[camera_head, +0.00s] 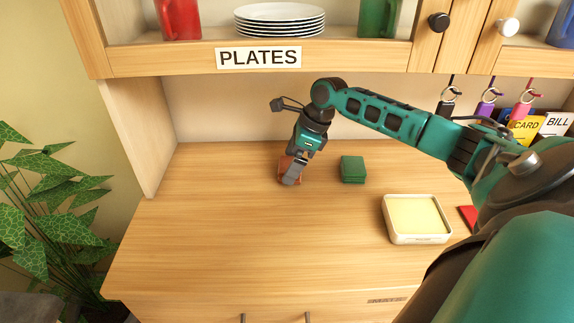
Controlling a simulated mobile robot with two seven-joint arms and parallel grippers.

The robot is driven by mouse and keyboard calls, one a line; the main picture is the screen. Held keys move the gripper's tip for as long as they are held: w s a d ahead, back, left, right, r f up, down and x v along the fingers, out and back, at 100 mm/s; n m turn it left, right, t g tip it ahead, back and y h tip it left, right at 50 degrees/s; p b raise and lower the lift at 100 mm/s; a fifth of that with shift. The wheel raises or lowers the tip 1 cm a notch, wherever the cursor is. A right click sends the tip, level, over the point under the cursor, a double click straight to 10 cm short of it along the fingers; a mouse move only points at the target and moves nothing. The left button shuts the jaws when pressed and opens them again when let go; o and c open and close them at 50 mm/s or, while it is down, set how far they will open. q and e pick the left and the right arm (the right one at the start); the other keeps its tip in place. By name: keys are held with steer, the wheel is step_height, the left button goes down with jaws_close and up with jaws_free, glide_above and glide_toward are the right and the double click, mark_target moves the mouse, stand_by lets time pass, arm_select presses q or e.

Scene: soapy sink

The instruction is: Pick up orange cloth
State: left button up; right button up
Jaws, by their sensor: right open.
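The orange cloth (283,177) lies on the wooden counter, left of the middle, partly hidden behind my right gripper. My right gripper (291,181) points down over it with its fingers at the cloth. It is open; whether the fingers touch the cloth cannot be told. A folded green cloth (353,169) lies on the counter to the right of the gripper. My left gripper does not show.
A pale tray with a yellow inside (418,217) stands at the right, with a red item (468,217) beside it. A shelf labelled PLATES holds stacked plates (279,18) above. A plant (50,190) stands at the left. The front left counter is clear.

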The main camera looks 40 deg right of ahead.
steer(key=shift+f, duration=0.5)
steer(key=shift+w+a+f, duration=0.15)
steer(key=shift+w+f, duration=0.05)
steer(key=shift+s, duration=0.1)
steer(key=c, duration=0.9)
steer(key=shift+o, duration=0.2)
steer(key=shift+r, duration=0.15)
